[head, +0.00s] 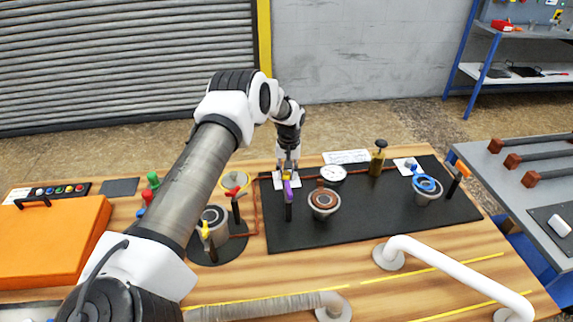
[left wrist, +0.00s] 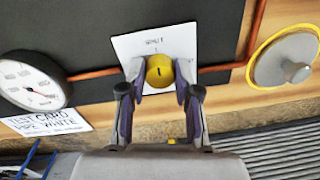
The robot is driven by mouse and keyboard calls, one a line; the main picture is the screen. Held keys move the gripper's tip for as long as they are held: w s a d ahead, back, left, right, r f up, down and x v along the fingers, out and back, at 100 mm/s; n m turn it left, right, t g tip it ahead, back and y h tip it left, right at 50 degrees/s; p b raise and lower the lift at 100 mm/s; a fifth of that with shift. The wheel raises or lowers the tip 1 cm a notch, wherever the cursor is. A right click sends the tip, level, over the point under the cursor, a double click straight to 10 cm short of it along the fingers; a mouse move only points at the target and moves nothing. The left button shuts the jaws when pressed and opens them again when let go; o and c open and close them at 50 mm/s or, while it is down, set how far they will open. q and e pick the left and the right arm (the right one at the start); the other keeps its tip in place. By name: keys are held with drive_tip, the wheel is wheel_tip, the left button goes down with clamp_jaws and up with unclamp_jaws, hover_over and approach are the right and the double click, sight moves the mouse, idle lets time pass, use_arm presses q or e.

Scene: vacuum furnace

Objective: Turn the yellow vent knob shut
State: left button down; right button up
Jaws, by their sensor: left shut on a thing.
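The yellow vent knob (left wrist: 160,70) sits on a white card (left wrist: 143,42) on the black panel, with a short dark mark on its face. The card's lettering is too small to read surely. My left gripper (left wrist: 161,75) has one finger on each side of the knob and is shut on it. In the head view my left gripper (head: 286,176) reaches down at the back edge of the black panel, and the knob is mostly hidden there. My right gripper is not in view.
A purple-handled valve (head: 288,196) stands just in front of the gripper. A red-handled valve (head: 236,205) stands left. A white curved pipe (head: 450,270) crosses the front right.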

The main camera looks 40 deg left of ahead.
sight(289, 174)
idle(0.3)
use_arm(q)
drive_tip(key=c, duration=0.8)
unclamp_jaws()
drive_tip(key=r, duration=1.2)
drive_tip(key=shift+w+d, duration=0.2)
drive_tip(key=shift+w, duration=0.05)
